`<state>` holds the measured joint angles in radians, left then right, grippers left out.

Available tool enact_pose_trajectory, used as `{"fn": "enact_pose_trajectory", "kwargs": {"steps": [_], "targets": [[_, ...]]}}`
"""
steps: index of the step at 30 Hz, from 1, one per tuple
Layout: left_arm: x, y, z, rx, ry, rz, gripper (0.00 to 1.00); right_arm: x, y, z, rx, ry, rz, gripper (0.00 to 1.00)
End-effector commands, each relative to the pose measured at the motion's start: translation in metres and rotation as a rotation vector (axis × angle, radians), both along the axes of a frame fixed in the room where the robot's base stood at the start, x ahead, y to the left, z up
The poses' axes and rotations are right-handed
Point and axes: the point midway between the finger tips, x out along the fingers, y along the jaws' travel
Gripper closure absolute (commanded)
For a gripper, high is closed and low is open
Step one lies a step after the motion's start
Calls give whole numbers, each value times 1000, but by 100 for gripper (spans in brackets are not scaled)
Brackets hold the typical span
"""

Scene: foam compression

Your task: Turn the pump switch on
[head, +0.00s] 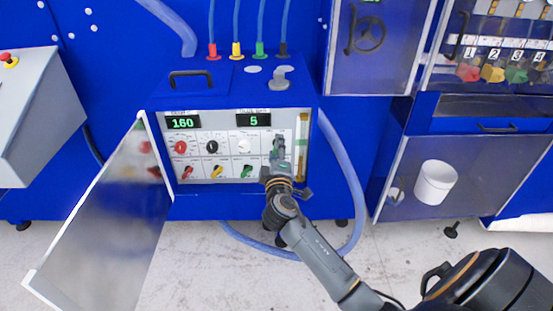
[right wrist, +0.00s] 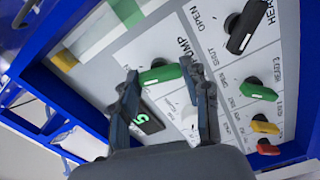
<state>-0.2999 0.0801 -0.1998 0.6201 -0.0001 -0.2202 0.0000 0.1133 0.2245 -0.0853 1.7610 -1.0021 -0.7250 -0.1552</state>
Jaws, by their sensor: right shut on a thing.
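The pump switch (right wrist: 160,75) is a green knob beside the word PUMP on the white control panel (head: 230,134). My right gripper (right wrist: 160,82) has a finger on each side of it and is shut on it. In the head view my right gripper (head: 277,152) reaches the right part of the panel and mostly hides that switch. The panel's two displays read 160 (head: 182,123) and 5 (head: 253,120). My left gripper is not in view.
The panel's door (head: 110,220) stands open at the left. Red (head: 186,172), yellow (head: 217,171) and green (head: 246,171) knobs line the lower row. A blue hose (head: 345,170) hangs at the right. A white bucket (head: 435,182) stands further right.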

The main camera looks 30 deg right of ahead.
Motion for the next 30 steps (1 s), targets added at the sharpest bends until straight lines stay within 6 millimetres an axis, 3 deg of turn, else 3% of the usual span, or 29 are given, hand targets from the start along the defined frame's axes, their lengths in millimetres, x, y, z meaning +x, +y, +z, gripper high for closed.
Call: {"fn": "enact_pose_trajectory", "kwargs": {"steps": [1, 9, 30], "targets": [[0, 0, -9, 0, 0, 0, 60, 0, 0, -5, 36, -19, -1, 85], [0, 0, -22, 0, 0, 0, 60, 0, 0, -3, 165, -100, -1, 85], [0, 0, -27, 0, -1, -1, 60, 0, 0, 0, 233, -139, 0, 85]]}}
